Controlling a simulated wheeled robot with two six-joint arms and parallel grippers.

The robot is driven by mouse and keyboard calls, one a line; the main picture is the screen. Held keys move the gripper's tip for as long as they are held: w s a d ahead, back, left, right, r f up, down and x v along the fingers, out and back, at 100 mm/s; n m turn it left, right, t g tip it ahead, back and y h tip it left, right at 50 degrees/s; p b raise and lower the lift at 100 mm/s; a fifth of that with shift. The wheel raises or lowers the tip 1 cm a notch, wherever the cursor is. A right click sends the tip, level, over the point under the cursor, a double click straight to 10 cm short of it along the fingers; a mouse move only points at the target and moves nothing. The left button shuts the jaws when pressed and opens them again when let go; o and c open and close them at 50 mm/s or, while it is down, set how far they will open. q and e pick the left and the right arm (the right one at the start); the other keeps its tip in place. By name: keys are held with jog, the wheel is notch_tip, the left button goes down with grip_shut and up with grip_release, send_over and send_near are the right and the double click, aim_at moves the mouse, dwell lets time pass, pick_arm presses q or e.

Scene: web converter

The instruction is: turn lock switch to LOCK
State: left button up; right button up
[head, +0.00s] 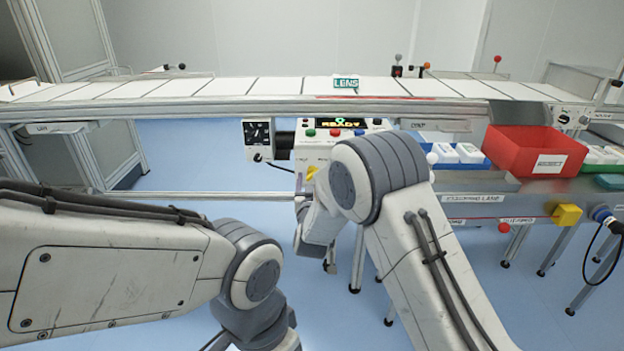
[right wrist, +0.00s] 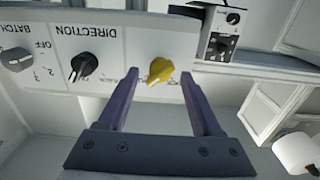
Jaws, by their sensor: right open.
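The lock switch looks to be the yellow knob (right wrist: 160,70) on the white control panel, upside down in the right wrist view. The small print around it is too blurred to read. My right gripper (right wrist: 161,80) is open, with one purple finger on each side of the knob and the tips close to the panel. I cannot tell whether they touch the knob. In the head view the right gripper (head: 304,186) is at the panel's lower left, partly hidden by my right arm. My left arm is at the lower left; its fingers do not show.
A black DIRECTION knob (right wrist: 84,67) and a grey BATCH knob (right wrist: 17,58) sit beside the yellow one. In the head view a READY display (head: 342,123) tops the control box under the conveyor (head: 230,88). A red bin (head: 528,151) stands on the right.

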jog(key=shift+w, duration=1)
